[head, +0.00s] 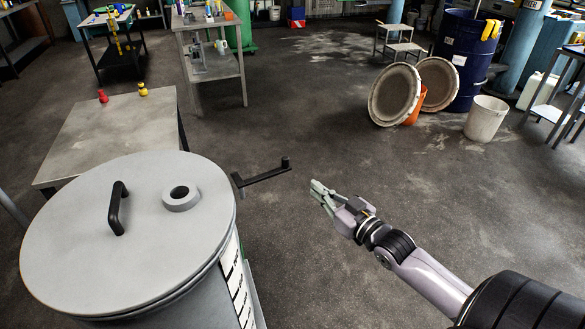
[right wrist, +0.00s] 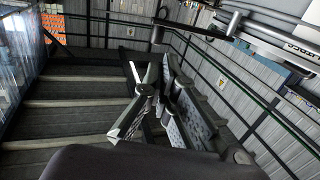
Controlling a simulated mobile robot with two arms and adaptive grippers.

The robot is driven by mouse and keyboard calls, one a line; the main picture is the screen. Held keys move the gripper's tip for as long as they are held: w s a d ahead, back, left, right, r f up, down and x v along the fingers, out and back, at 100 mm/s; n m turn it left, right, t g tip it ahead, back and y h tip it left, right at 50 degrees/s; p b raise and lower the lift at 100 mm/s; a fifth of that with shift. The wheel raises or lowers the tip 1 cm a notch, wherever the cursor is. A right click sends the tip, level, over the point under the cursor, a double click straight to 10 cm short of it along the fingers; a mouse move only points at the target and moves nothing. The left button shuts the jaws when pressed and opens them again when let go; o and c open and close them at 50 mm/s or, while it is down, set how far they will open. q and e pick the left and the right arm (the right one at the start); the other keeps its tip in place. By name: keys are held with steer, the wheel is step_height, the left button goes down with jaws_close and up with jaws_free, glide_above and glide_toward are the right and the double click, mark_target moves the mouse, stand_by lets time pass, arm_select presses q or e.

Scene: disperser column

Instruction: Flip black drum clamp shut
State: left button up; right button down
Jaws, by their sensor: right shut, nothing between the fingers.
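The black drum clamp (head: 265,177) is a lever that sticks out to the right from the upper right side of a grey drum (head: 212,290). Its free end turns up in a short knob. The clamp also shows at the top of the right wrist view (right wrist: 190,30), beside the drum's pale wall. My right gripper (head: 314,188) is shut and empty, to the right of the clamp's free end and apart from it. My left gripper is not in view.
The drum's lid (head: 75,250) has a black handle (head: 118,208) and a round bung (head: 181,197). A low table (head: 110,130) with a red and a yellow item stands behind. Open floor lies right of the clamp. Round lids (head: 394,95) and a white bucket (head: 485,118) stand farther back.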

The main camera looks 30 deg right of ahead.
mark_target(286, 163)
steer(key=w, duration=0.7)
steer(key=w+a+p, duration=0.1)
steer(key=w, duration=0.3)
